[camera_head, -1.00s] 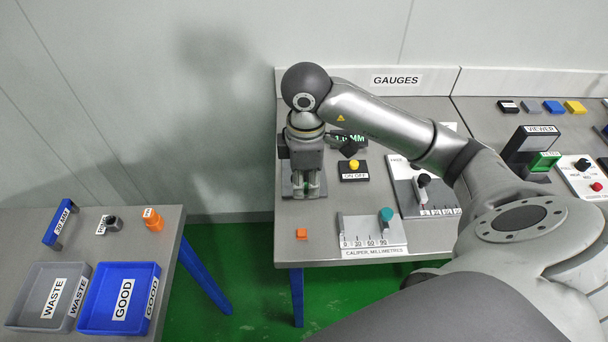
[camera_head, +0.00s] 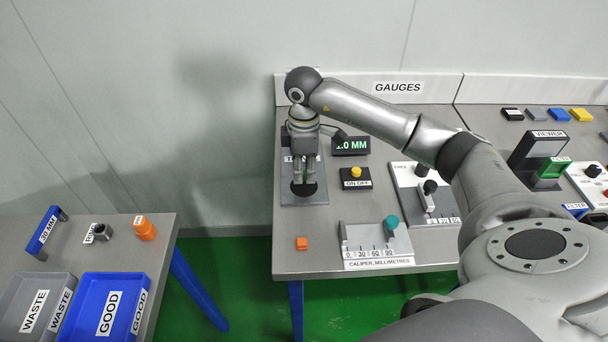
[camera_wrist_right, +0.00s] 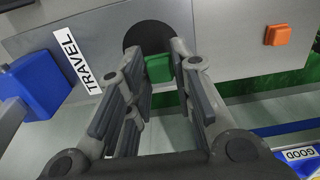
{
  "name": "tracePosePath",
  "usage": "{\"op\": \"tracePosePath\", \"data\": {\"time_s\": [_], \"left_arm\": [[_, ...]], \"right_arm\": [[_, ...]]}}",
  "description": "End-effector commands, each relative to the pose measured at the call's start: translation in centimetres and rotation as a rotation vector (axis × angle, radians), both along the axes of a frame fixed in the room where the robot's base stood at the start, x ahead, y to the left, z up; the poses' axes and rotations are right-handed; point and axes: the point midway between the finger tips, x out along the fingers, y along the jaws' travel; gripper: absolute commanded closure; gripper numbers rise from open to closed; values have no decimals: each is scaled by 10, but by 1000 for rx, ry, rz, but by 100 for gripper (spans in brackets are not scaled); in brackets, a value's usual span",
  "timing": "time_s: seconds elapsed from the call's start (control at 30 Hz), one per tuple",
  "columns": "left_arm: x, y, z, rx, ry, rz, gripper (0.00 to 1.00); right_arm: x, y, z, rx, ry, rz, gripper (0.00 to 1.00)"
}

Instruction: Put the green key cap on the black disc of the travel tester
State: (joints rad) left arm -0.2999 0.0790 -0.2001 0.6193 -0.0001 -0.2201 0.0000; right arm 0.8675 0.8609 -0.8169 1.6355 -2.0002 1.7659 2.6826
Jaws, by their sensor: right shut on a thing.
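My right gripper (camera_head: 304,182) points down over the travel tester (camera_head: 317,198), a grey plate at the left of the gauge table. In the right wrist view the fingertips (camera_wrist_right: 163,62) are shut on the small green key cap (camera_wrist_right: 160,69). The black disc (camera_wrist_right: 147,35) lies just past the cap, partly covered by it and the fingers. In the head view the disc (camera_head: 303,189) shows dark below the fingertips, and the cap cannot be made out. I cannot tell whether the cap touches the disc. My left gripper is not in view.
The ON/OFF box (camera_head: 356,178) with a yellow button and the display (camera_head: 350,145) stand right of the tester. An orange block (camera_head: 301,243) and the caliper (camera_head: 377,245) are nearer the front edge. A blue GOOD tray (camera_head: 113,300) is on the left table.

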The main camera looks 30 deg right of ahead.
Motion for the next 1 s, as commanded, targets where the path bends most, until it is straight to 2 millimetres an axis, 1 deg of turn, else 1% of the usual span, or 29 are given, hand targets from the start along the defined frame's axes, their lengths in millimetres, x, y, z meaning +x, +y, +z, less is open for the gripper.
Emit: {"op": "tracePosePath", "data": {"time_s": [0.23,0.3,0.43,0.83,0.87,1.0], "left_arm": [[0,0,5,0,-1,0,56],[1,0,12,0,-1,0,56],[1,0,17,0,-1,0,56],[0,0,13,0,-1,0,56],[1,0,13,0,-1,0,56],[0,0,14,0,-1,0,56]], "right_arm": [[10,-7,-15,-1,1,-2,86],[8,-6,-25,-2,3,1,86],[9,-6,-40,0,1,0,86],[9,-6,-48,-1,-2,0,86],[9,-6,-47,0,-2,0,75],[9,-6,-47,-1,-2,0,57]]}}
